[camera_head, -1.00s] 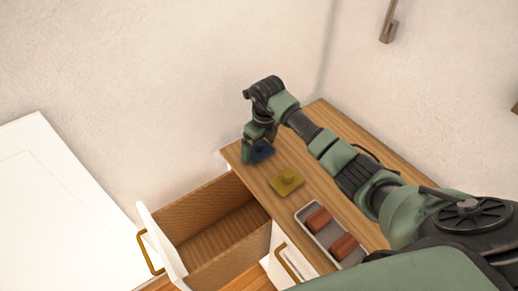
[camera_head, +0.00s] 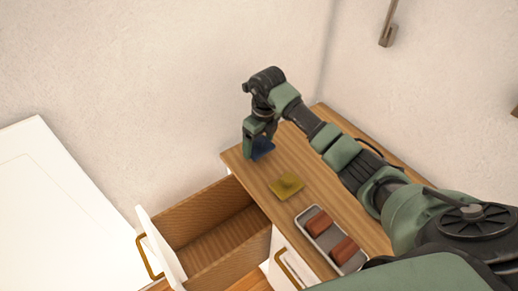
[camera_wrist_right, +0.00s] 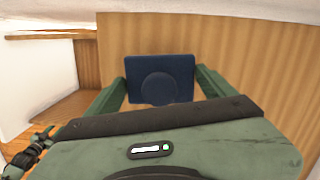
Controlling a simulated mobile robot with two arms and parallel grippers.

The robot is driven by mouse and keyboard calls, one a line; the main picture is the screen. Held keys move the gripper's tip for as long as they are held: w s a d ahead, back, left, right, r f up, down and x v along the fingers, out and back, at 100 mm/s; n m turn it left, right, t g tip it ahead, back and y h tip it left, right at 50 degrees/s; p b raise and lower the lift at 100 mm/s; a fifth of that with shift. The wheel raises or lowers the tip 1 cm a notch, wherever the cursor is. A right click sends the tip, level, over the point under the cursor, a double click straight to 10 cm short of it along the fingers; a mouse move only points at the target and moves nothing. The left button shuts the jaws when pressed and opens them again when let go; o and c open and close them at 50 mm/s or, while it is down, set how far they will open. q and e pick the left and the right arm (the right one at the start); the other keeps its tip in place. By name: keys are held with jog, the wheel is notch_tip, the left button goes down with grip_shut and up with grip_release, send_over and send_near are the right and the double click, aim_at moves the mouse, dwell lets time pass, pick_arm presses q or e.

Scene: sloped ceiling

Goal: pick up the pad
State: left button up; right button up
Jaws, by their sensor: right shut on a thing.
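A flat blue pad with a round raised middle is between the fingers of my right gripper (camera_head: 257,138) above the far left end of the wooden cabinet top. In the right wrist view the blue pad (camera_wrist_right: 160,80) lies between the two green fingers, and the gripper is shut on it. In the head view the gripper partly hides the pad (camera_head: 263,147). A similar yellow pad (camera_head: 287,187) lies flat on the cabinet top, nearer to me. My left gripper is not in view.
The cabinet top (camera_head: 262,182) also bears a grey tray (camera_head: 325,236) with two reddish-brown blocks. An empty drawer (camera_head: 215,232) stands open at the cabinet's left side. A white surface (camera_head: 60,210) is at the far left. Walls stand behind the cabinet.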

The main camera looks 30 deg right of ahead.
notch_tip(320, 180, up, 16)
jog(key=shift+r+b, duration=0.2)
jog(key=shift+b, duration=0.25)
